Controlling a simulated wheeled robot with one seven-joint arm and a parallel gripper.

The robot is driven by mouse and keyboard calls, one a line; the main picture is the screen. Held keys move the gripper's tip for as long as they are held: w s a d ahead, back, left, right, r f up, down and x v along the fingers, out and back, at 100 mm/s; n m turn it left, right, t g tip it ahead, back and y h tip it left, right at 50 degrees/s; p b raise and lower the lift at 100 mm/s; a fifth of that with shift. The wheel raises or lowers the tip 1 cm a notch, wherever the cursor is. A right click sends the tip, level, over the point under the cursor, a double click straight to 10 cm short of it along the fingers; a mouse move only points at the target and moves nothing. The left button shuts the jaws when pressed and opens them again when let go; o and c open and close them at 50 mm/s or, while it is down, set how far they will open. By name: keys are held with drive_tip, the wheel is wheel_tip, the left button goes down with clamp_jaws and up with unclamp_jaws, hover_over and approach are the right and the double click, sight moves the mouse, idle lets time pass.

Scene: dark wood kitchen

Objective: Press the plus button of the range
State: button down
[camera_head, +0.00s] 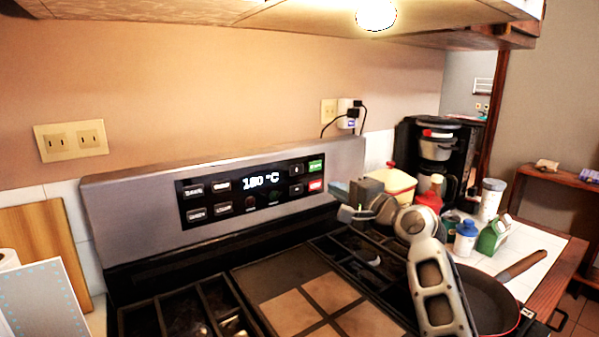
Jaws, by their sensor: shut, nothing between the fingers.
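The range (130,205) has a steel back panel with a black control panel (240,208) on it. Its lit display (261,181) appears to read 180 °C. Right of the display are two small dark buttons, an upper one (296,170) and a lower one (297,188); their symbols are too small to tell which is plus. Beside them are a green button (316,166) and a red button (316,186). My gripper (341,201) is shut and empty, in front of the back panel's right end, to the right of the buttons. Contact with the panel cannot be told.
A pan (485,295) sits on the right burners, partly behind my arm. Several bottles, a yellow container (394,184) and a coffee maker (437,150) stand on the right counter. The upper cabinet (250,15) hangs above. A cutting board (45,240) leans at the left.

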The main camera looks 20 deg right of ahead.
sight(296, 169)
drive_tip(key=b+x, duration=0.3)
drive_tip(key=x, duration=0.3)
drive_tip(key=b+x, duration=0.4)
drive_tip(key=x, duration=0.3)
drive_tip(key=shift+f, duration=0.2)
drive_tip(key=shift+w+a+r+b, duration=0.15)
drive_tip(key=shift+w+b, duration=0.3)
drive_tip(key=shift+b, duration=0.05)
